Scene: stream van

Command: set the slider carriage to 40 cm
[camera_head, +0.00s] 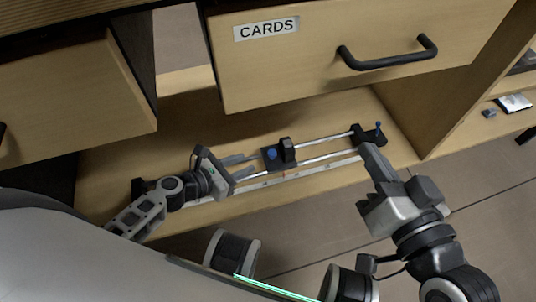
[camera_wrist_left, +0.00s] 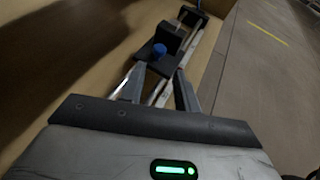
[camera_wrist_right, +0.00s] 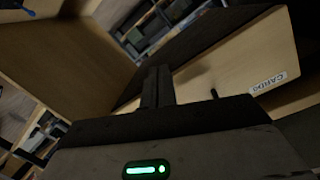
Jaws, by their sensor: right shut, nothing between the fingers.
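The slider carriage (camera_head: 278,155) is a black block with a blue knob and a taller black post. It sits on two metal rods, roughly mid-rail to the right of centre. A pale scale strip (camera_head: 262,183) runs along the front; its marks are too small to read. My left gripper (camera_head: 250,166) is just left of the carriage, its fingers apart and pointing at it. In the left wrist view the carriage (camera_wrist_left: 158,60) lies just beyond the open fingertips (camera_wrist_left: 160,82). My right gripper (camera_head: 370,152) is shut and empty, near the rail's right end block (camera_head: 370,135).
The CARDS drawer (camera_head: 340,55) overhangs the back of the shelf, above the rail. Another drawer front (camera_head: 70,95) is at the left. A wooden side panel (camera_head: 450,90) stands right of the rail. Open floor (camera_head: 330,220) lies in front of the shelf.

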